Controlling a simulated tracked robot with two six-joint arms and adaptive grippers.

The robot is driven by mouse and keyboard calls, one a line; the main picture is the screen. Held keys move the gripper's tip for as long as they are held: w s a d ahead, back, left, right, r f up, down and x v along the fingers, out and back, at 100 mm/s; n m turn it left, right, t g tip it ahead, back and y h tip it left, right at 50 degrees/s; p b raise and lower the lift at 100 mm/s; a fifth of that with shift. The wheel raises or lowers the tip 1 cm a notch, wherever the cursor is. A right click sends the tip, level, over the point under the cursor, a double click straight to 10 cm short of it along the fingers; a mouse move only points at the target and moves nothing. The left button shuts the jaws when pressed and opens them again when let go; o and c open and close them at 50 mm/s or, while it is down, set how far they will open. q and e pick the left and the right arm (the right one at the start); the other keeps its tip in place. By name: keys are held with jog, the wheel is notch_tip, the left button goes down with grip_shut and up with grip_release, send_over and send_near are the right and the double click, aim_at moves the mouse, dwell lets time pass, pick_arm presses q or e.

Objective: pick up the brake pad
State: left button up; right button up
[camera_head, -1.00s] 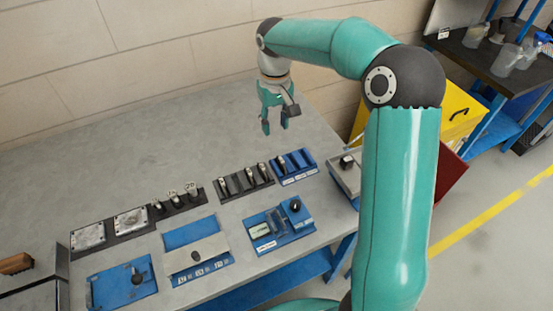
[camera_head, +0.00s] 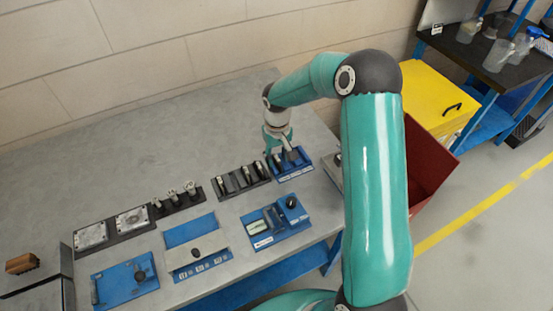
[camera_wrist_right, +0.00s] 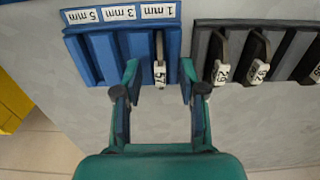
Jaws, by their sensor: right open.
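A dark brake pad with a white tag that looks like 57 (camera_wrist_right: 159,62) stands in the slot marked 1 mm of the blue rack (camera_wrist_right: 84,50). My right gripper (camera_wrist_right: 159,80) is open, with one finger on each side of this pad and its tag; I cannot tell whether they touch. In the head view my right gripper (camera_head: 279,153) is low at the blue rack (camera_head: 297,172), and hides part of it. More tagged pads (camera_wrist_right: 222,55) stand in the black rack (camera_wrist_right: 275,28) to the right in the wrist view. My left gripper is out of view.
The grey workbench (camera_head: 100,180) is clear behind the racks. In front stand blue fixtures (camera_head: 275,222) and a blue-and-beige box (camera_head: 190,232). Metal plates (camera_head: 90,236) lie to the left. A yellow cabinet (camera_head: 435,95) and a red bin (camera_head: 430,165) are right of the bench.

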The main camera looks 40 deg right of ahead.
jog(key=shift+f, duration=0.5)
jog(key=shift+c, duration=0.2)
grip_shut()
jog(key=shift+r, duration=0.2)
